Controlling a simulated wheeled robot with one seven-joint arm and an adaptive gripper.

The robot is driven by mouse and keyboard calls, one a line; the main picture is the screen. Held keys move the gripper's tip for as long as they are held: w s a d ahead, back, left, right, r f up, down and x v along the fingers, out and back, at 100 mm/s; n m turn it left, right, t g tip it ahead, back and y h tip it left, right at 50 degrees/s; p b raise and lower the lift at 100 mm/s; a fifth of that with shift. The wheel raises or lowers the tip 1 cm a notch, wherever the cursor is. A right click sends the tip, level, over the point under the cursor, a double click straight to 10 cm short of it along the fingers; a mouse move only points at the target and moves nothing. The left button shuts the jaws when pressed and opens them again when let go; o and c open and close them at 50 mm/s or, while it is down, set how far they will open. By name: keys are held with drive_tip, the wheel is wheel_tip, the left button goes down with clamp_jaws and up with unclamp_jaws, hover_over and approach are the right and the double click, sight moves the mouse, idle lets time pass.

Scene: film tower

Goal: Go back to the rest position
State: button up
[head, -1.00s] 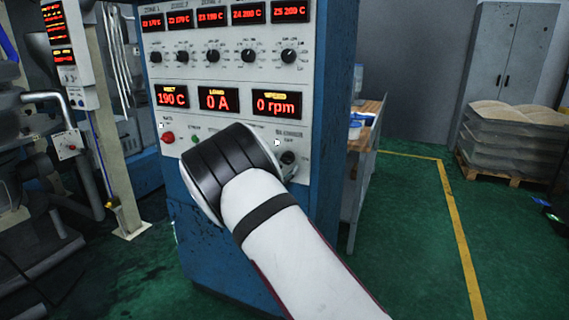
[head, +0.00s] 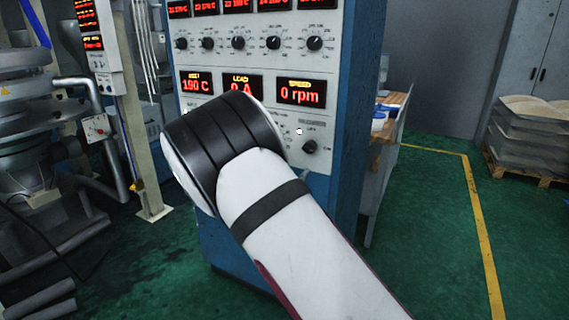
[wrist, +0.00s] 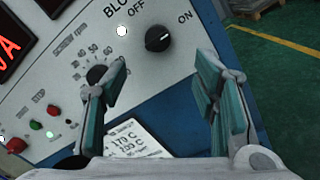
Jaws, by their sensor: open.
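My gripper (wrist: 160,95) is open and empty in the wrist view, its two fingers apart in front of the control panel (wrist: 75,60). In the head view my own white arm with its black joint covers part of the blue cabinet (head: 335,190) and hides the gripper. Behind the fingers, the wrist view shows a black OFF/ON blower knob (wrist: 158,39), a screw rpm dial (wrist: 97,74) partly behind the left finger, and a white card with temperatures (wrist: 138,140). The head view shows the panel with red displays, one reading 0 rpm (head: 301,92) and one reading 190 C.
A row of black knobs (head: 273,43) runs across the panel. Machinery with pipes (head: 45,150) stands at the left. A bench (head: 392,125) stands behind the cabinet, and stacked trays on a pallet (head: 525,140) at the right. Green floor (head: 430,240) with a yellow line is clear at the right.

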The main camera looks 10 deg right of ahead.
drive_tip(key=s+d+r+m+g+h, duration=0.1)
drive_tip(key=s+d+r+m+g, duration=0.4)
drive_tip(key=s+d, duration=0.45)
drive_tip(key=s+d+r+m+g, duration=0.3)
drive_tip(key=s+d+m+g, duration=0.4)
drive_tip(key=s, duration=0.3)
drive_tip(key=s+d+m+g+y, duration=0.25)
drive_tip(key=s+m+y, duration=0.2)
drive_tip(key=s, duration=0.95)
drive_tip(key=s+a+f+m+t+y, duration=0.1)
drive_tip(key=s+a+m+y, duration=0.4)
drive_tip(key=s, duration=0.6)
drive_tip(key=s+a+f+y, duration=0.1)
drive_tip(key=s+a+y, duration=0.2)
drive_tip(key=s+a, duration=0.6)
wheel_tip(320, 180, up, 15)
drive_tip(key=s+d+t+p, duration=0.1)
drive_tip(key=d+t+p, duration=0.1)
drive_tip(key=p, duration=1.1)
drive_tip(key=shift+s+f+t, duration=0.15)
drive_tip(key=shift+t, duration=0.2)
drive_tip(key=shift+d, duration=0.1)
